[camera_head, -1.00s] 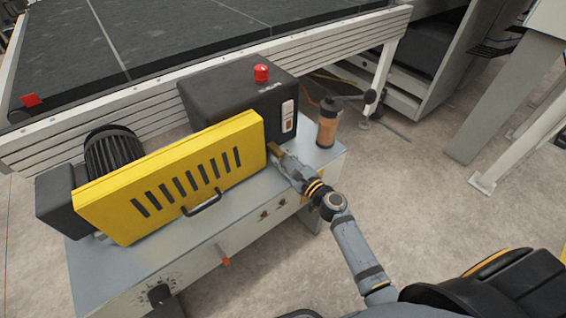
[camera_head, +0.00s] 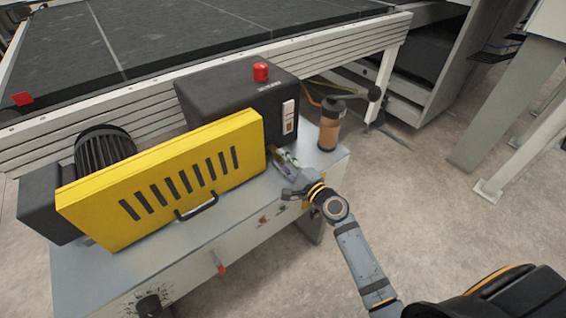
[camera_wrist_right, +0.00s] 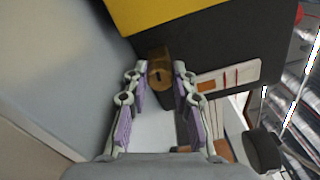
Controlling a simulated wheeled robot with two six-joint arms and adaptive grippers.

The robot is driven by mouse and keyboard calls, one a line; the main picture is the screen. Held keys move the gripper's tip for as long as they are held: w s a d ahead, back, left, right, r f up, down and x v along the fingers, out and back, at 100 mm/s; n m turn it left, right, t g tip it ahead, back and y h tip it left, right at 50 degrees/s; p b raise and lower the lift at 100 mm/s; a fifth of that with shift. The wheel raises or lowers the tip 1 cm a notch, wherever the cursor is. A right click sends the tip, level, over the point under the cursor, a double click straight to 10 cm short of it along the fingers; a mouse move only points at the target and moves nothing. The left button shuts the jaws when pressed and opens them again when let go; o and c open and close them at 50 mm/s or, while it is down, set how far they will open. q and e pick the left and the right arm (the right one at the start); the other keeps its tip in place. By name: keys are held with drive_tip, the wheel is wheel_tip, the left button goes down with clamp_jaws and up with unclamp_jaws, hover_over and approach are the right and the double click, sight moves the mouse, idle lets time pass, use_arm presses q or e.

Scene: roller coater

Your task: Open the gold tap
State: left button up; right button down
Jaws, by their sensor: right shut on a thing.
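The gold tap (camera_wrist_right: 160,70) is a short brass piece on the dark side of the machine, beside the yellow guard (camera_head: 165,178). In the right wrist view it sits between the fingertips of my right gripper (camera_wrist_right: 161,80). The gripper is shut on it, one grey finger with a purple pad on each side. In the head view my right gripper (camera_head: 281,157) reaches low to the machine's right end, and its fingers largely hide the tap. My left gripper is not in view.
A black box (camera_head: 228,104) with a red button (camera_head: 261,72) stands behind the guard. A brown cylinder (camera_head: 329,128) with a crank stands close right of my gripper. The grey bench top (camera_head: 190,232) is clear in front. A conveyor (camera_head: 180,40) runs behind.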

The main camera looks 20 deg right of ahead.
idle(0.3)
drive_tip(key=c, duration=1.1)
unclamp_jaws()
drive_tip(key=shift+f, duration=0.1)
